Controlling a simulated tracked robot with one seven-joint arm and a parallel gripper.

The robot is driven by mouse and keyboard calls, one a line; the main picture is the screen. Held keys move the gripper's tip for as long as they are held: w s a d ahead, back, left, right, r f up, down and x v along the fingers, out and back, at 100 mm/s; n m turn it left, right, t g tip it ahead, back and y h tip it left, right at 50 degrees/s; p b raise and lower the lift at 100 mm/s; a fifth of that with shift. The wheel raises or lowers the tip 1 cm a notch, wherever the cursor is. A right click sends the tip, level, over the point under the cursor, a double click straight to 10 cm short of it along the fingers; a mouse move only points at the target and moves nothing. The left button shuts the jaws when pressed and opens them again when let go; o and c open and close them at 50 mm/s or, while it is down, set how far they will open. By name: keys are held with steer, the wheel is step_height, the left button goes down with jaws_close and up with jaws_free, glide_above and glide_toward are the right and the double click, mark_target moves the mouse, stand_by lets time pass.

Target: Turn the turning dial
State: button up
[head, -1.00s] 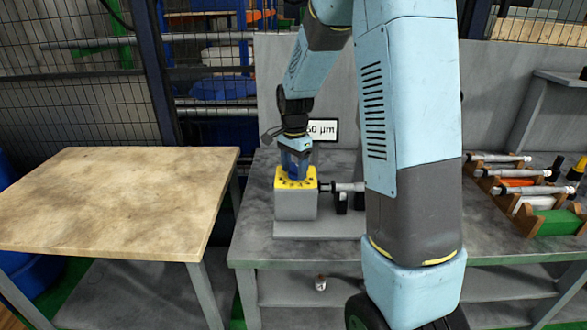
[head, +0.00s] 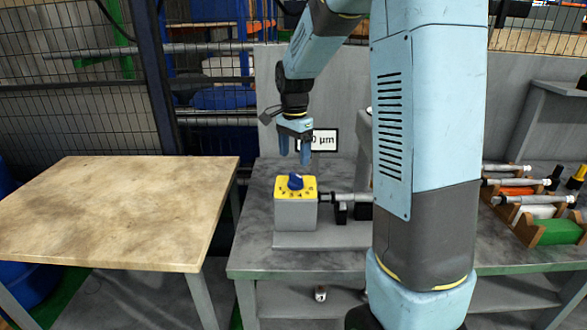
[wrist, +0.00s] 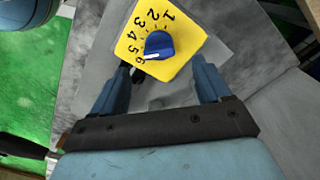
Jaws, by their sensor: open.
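The turning dial (head: 295,182) is a blue knob on the yellow numbered top of a grey box (head: 295,210) on the metal bench. In the wrist view the dial (wrist: 159,45) shows a white pointer mark directed toward the 6, on the yellow plate (wrist: 190,40). My gripper (head: 294,160) is above the dial, apart from it, with its two blue fingers pointing down. In the wrist view my gripper (wrist: 160,85) is open and empty, its fingers spread to either side below the knob.
A micrometer (head: 345,198) sits beside the box on its right. A label sign (head: 323,140) stands behind. A rack with several micrometers (head: 535,205) is at the right of the bench. A bare wooden table (head: 120,210) stands to the left.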

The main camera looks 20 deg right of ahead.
mark_target(294, 175)
step_height(294, 175, up, 5)
steer(key=shift+r, duration=0.15)
stand_by(0.5)
steer(key=s+r+n+t, duration=0.2)
steer(key=s+n, duration=0.4)
steer(key=s, duration=0.8)
steer(key=s+r+n+t, duration=0.3)
steer(key=s+n, duration=0.3)
steer(key=s, duration=0.8)
steer(key=shift+d+r+n+t, duration=0.15)
steer(key=shift+r+n+t, duration=0.15)
steer(key=shift+r, duration=0.3)
steer(key=shift+d, duration=0.1)
